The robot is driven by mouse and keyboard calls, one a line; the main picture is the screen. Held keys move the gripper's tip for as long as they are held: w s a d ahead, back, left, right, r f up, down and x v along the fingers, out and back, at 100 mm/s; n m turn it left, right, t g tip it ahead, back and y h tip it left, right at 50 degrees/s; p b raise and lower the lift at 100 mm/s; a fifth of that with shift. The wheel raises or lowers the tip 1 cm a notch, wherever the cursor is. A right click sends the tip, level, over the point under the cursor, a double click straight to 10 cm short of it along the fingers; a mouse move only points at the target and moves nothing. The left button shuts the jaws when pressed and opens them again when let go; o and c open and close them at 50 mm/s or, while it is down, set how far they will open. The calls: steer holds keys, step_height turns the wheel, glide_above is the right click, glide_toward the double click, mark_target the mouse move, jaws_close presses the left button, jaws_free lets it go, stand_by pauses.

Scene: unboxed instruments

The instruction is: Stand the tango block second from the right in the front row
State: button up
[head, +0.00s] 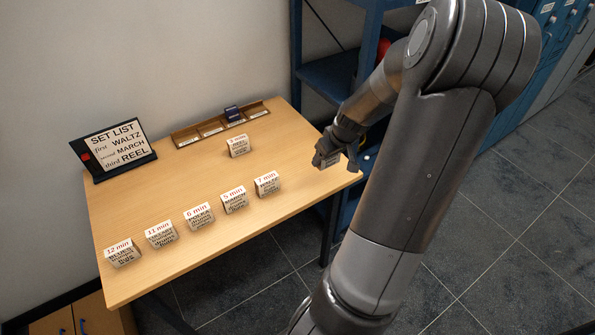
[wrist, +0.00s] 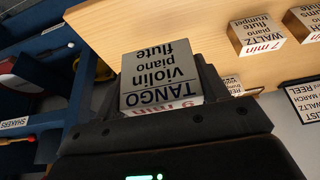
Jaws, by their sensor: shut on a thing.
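My gripper (head: 338,150) is shut on the tango block (wrist: 160,72), a pale block reading TANGO, violin, piano, flute, with a red 9 min label. In the head view the block (head: 325,161) shows partly behind the fingers at the table's right end; I cannot tell whether it touches the top. A row stands to its left along the front: waltz, 7 min (head: 267,184); a 5 min block (head: 234,200); polka, 6 min (head: 199,215); an 11 min block (head: 160,234); blues, 12 min (head: 121,252). The waltz block also shows in the wrist view (wrist: 255,34).
The wooden table (head: 185,174) has a 3 min block (head: 238,146) standing behind the row. A shallow compartment tray (head: 259,111) with a dark blue item (head: 232,113) lies at the back. A set list sign (head: 120,145) stands back left. A blue shelf (head: 330,75) rises beyond the right end.

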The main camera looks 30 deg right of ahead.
steer(key=w+a+f, duration=0.1)
steer(key=w+f, duration=0.1)
steer(key=w+a+f, duration=0.2)
steer(key=w, duration=0.1)
steer(key=w+a+f, duration=0.1)
steer(key=w+a, duration=0.1)
steer(key=w, duration=0.1)
steer(key=shift+a+f, duration=0.25)
steer(key=shift+f, duration=2.15)
steer(key=shift+f, duration=0.15)
steer(key=o, duration=1)
